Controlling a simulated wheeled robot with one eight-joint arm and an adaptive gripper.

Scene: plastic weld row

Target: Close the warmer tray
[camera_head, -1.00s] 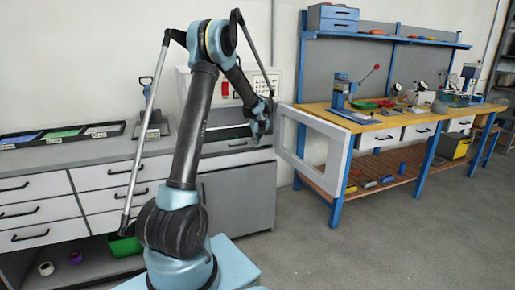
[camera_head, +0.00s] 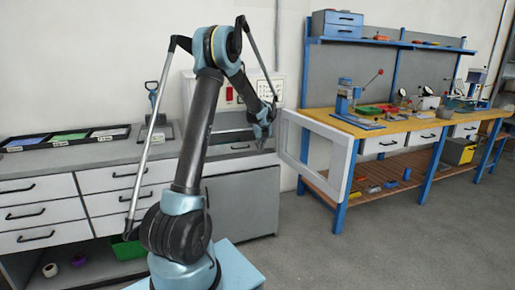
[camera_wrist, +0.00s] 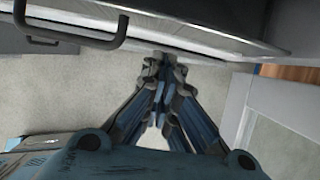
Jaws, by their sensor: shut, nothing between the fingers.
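The warmer (camera_head: 226,95) is a white unit with a red-marked panel, set in the grey counter behind my arm. Its tray (camera_head: 225,162) has a grey front with a dark handle (camera_head: 239,147). The tray looks pulled out, but my arm covers part of it. My gripper (camera_head: 263,135) is shut and empty, at the right end of the tray front. In the wrist view, my gripper (camera_wrist: 165,62) points at the lower edge of a dark front, to the right of a black handle (camera_wrist: 75,40). I cannot tell whether the fingertips touch it.
A white-framed door with a window (camera_head: 315,150) stands open just right of my gripper; its frame shows in the wrist view (camera_wrist: 237,105). A wooden-topped blue workbench (camera_head: 400,128) stands farther right. Drawers (camera_head: 40,213) are at left. The floor at right is clear.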

